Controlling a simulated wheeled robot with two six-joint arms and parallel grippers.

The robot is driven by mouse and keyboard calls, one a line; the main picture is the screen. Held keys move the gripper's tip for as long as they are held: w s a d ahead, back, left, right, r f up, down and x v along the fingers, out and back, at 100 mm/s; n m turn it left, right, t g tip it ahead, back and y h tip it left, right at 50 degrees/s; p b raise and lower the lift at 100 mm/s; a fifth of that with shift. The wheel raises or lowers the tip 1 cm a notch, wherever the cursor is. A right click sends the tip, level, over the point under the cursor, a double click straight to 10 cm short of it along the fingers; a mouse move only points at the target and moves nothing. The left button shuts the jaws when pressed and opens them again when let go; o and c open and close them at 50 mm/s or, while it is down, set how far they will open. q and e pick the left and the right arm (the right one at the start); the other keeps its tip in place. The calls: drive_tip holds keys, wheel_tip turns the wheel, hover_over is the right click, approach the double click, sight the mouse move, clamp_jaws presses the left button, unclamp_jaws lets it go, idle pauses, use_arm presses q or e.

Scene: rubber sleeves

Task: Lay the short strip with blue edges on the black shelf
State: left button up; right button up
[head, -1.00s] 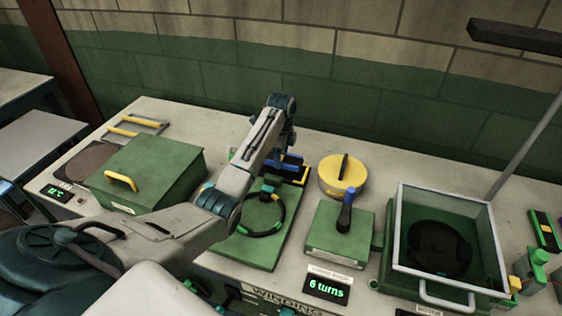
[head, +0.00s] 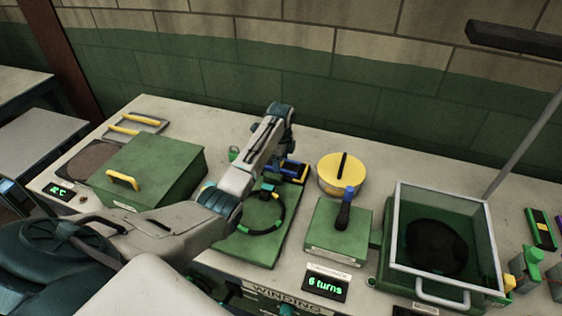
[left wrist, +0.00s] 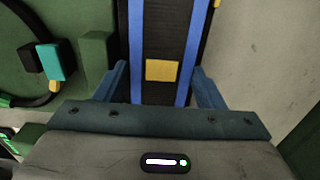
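The strip with blue edges (left wrist: 161,33) is dark with a yellow patch and runs away from my left gripper (left wrist: 160,70) in the left wrist view. The two fingers stand wide apart, one along each side of it. They are very close to its edges; I cannot tell whether they touch. In the head view the strip (head: 291,167) shows only partly, behind my left arm, at the back of a green board. My right gripper is out of view. I cannot make out the black shelf for certain.
A green board with a black ring (head: 265,232) lies in front of the strip. A yellow round case (head: 333,181) and a green box with a lever (head: 330,236) stand to its right. A large green box (head: 165,165) is at left, a glass-walled tray (head: 480,235) at right.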

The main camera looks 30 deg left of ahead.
use_arm(q)
drive_tip(key=shift+r, duration=0.1)
wheel_tip(320, 180, up, 12)
drive_tip(key=b, duration=0.1)
drive_tip(key=shift+b, duration=0.3)
idle(0.3)
